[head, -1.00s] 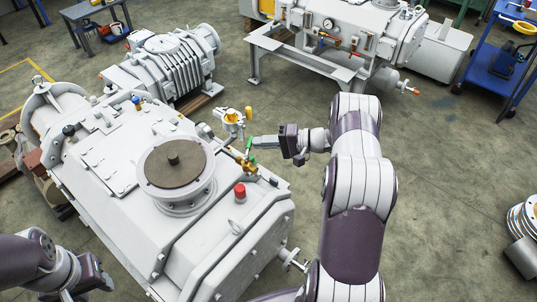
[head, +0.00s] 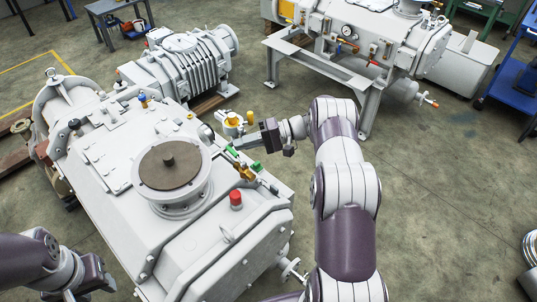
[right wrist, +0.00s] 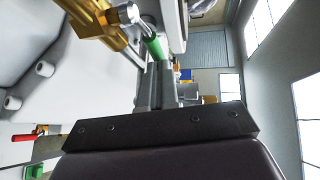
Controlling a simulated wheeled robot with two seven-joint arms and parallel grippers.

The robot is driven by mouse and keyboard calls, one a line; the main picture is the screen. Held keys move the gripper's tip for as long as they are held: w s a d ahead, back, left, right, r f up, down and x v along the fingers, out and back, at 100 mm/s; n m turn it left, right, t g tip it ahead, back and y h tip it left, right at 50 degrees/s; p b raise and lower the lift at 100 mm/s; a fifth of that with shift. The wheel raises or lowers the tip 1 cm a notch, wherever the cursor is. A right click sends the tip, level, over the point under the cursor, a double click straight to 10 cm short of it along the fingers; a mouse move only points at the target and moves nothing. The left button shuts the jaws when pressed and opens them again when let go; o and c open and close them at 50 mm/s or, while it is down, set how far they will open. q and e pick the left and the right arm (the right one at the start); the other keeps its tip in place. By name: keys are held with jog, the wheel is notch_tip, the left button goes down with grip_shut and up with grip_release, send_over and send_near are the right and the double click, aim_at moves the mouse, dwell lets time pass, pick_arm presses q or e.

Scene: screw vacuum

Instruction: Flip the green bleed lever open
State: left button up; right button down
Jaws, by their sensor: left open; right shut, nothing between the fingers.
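The green bleed lever (head: 232,152) sits on a brass valve (head: 244,172) at the right edge of the grey pump housing. In the head view the lever leans to the left. The green lever handle (right wrist: 154,47) and the brass valve (right wrist: 97,22) also show in the right wrist view. My right gripper (head: 238,143) is shut and empty, its fingertips right beside the green handle; I cannot tell whether they touch it. My left gripper (head: 92,288) is open, low at the left, away from the valve and partly cut off by the frame.
A round flange with a brown disc (head: 170,165) and a red cap (head: 235,200) rise from the housing near the valve. A yellow-and-white fitting (head: 232,121) stands just behind my right gripper. Another green part (head: 257,166) lies beside the valve.

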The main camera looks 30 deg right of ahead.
jog(key=shift+w+a, duration=0.2)
jog(key=shift+a, duration=0.25)
jog(key=shift+f, duration=0.1)
dwell(0.4)
jog(key=b+v, duration=0.3)
jog(key=v, duration=0.9)
jog(key=shift+d, duration=0.35)
jog(key=shift+s, duration=0.1)
